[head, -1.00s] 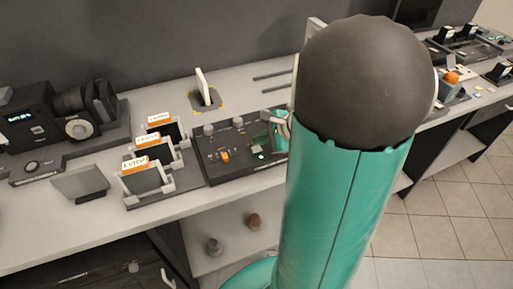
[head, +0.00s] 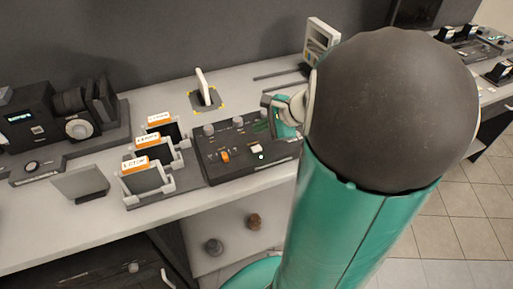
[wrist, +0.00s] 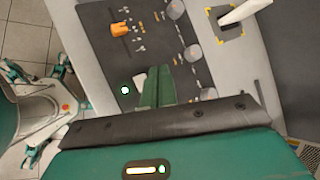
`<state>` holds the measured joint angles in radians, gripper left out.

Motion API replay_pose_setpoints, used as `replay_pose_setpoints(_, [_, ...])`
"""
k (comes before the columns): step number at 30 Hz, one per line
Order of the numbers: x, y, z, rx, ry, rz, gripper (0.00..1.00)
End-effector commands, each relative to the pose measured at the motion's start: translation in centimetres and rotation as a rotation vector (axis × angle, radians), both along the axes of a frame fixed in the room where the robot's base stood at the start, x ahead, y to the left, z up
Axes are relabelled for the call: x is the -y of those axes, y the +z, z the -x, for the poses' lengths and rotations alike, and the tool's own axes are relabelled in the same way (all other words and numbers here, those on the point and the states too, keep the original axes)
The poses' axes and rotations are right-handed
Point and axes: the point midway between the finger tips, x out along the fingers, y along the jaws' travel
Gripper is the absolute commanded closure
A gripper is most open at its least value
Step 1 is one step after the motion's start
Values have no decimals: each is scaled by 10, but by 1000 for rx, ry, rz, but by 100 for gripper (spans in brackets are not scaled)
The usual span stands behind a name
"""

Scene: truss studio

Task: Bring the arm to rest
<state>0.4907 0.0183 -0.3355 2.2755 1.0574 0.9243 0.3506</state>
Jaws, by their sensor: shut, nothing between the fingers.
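My arm rises large in the right half of the head view, with a teal link and a dark round joint. My gripper shows in the wrist view (wrist: 157,88) as green fingers, shut and empty. It hangs over the dark control panel, and I cannot tell its exact height. In the head view, part of the wrist shows beside the dark joint, and the rest is hidden. The control panel (head: 212,173) has an orange switch (head: 225,156), a white switch (head: 257,149) and a lit green lamp (head: 261,156).
Left of the panel are holders with orange-labelled cards (head: 145,180) and a camera-like device (head: 75,125). A white upright piece (head: 203,84) stands on a yellow-marked pad behind. Two knobs lie on the shelf below (head: 232,258). Tiled floor is open at the right.

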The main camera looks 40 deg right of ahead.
Motion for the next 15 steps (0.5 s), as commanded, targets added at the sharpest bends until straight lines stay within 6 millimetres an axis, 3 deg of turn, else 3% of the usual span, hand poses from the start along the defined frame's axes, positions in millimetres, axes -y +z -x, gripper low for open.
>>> replay_pose_setpoints(15, [-5,2,0,2,22,11,100])
